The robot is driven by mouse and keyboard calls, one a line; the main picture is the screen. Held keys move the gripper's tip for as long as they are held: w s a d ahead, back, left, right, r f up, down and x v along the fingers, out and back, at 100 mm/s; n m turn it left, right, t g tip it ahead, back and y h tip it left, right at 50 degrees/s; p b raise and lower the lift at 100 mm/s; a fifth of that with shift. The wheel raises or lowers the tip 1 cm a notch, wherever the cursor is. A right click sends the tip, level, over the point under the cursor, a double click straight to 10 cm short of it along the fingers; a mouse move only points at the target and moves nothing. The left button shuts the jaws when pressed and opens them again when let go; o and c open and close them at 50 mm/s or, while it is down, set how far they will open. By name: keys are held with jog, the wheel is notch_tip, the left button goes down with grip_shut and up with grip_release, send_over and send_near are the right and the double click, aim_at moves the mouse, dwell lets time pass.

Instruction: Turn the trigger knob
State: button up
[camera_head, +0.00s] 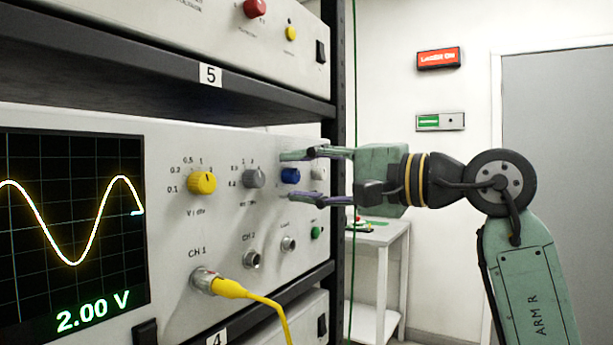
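The oscilloscope panel (165,235) has a row of knobs. A blue knob (290,175) sits toward its right end; I cannot read a label that names it as the trigger knob. My gripper (288,177) reaches in from the right. Its fingers are apart, one above and one below the blue knob in this view, with gaps visible on both sides. I cannot tell how deep the fingertips are relative to the knob. A pale knob (318,173) shows between the fingers, farther right. A yellow knob (202,182) and a grey knob (254,178) are to the left.
A yellow cable (262,297) hangs from the CH 1 socket. The screen (70,225) shows a yellow wave and 2.00 V. A black shelf (150,75) marked 5 is above, and a dark rack post (338,255) stands right of the panel. A white side table (378,238) stands behind.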

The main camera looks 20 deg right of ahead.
jog(key=v, duration=1.2)
dwell(0.4)
